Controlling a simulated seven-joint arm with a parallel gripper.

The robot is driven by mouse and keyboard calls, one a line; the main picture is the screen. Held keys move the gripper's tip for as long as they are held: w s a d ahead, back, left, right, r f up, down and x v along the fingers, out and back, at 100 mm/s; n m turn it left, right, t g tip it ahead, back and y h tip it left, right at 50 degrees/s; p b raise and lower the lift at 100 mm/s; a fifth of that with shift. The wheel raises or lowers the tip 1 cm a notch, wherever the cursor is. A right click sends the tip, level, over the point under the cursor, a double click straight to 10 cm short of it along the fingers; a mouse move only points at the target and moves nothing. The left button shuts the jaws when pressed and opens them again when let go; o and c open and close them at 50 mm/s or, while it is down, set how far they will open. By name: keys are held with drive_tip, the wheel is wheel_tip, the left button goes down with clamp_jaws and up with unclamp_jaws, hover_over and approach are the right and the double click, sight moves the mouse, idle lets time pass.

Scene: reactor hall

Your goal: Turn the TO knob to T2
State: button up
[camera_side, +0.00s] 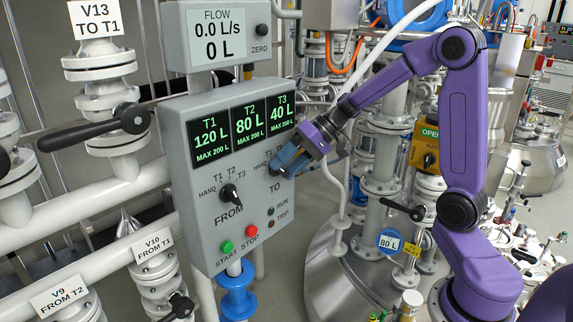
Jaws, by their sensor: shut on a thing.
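The grey control panel (186,210) stands left of centre. Its TO knob is at the panel's right side, above the TO label (275,188), and is mostly hidden by my gripper. My gripper (279,166) reaches in from the right and is shut on the TO knob. Which mark the knob points to cannot be seen, as the fingers cover most of its dial. The black FROM knob (231,195) sits to the left, below its own HAND, T1, T2, T3 marks.
The panel also has tank displays (241,129), a green START button (226,247), a red STOP button (252,231) and RUN and TRIP lamps. A flow meter (222,36) is above. White pipes and black-handled valves (118,119) stand left; a steel vessel (335,268) stands below my arm.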

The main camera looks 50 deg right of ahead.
drive_tip(key=y, duration=0.2)
drive_tip(key=m+y, duration=0.1)
drive_tip(key=y, duration=0.1)
drive_tip(key=f+t+y, duration=0.1)
drive_tip(key=y, duration=0.1)
drive_tip(key=shift+d+m, duration=0.35)
drive_tip(key=shift+m, duration=0.05)
drive_tip(key=y, duration=0.1)
drive_tip(key=m+t+y, duration=0.1)
drive_tip(key=shift+f+y, duration=0.3)
drive_tip(key=shift+y, duration=0.1)
drive_tip(key=shift+a+f+m+t+y, duration=0.1)
drive_tip(key=shift+f+m+t+y, duration=0.05)
drive_tip(key=shift+m+t+y, duration=0.7)
drive_tip(key=shift+y, duration=0.45)
drive_tip(key=o, duration=1)
drive_tip(key=shift+o, duration=0.2)
drive_tip(key=v, duration=1.7)
drive_tip(key=shift+s, duration=0.15)
